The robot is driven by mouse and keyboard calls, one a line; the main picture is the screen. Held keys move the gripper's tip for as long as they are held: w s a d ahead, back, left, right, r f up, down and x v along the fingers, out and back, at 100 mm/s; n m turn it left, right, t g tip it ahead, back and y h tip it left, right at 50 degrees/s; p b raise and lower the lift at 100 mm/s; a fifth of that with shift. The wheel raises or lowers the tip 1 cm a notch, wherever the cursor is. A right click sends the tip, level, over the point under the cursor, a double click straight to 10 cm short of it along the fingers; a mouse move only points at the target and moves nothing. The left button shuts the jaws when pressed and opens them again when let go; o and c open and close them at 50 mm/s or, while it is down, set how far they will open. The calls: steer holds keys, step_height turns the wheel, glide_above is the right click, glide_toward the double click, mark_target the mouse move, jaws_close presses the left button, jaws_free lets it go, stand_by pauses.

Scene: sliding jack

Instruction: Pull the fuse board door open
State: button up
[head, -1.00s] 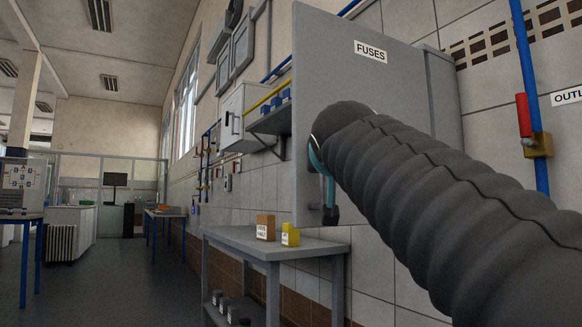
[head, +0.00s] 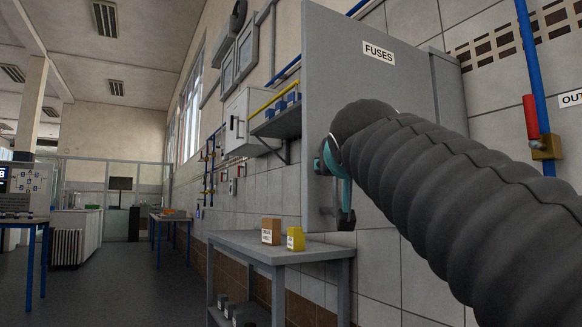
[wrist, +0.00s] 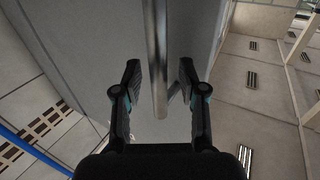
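The grey fuse board door (head: 400,75), labelled FUSES, stands swung out at an angle to the wall, its left edge toward me. It also fills the upper middle of the wrist view (wrist: 85,40). Only a small lower part of the handle shows in the head view.
A grey side table (head: 250,243) with an orange-brown box (head: 271,231) and a yellow box (head: 296,239) stands below left of the door. A blue pipe with a red-handled valve (head: 531,117) runs at right. Open floor (head: 125,280) lies to the left.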

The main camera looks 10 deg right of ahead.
steer(key=s+a, duration=0.2)
steer(key=s, duration=0.9)
steer(key=shift+s+a, duration=0.2)
steer(key=shift+s, duration=0.15)
stand_by(0.3)
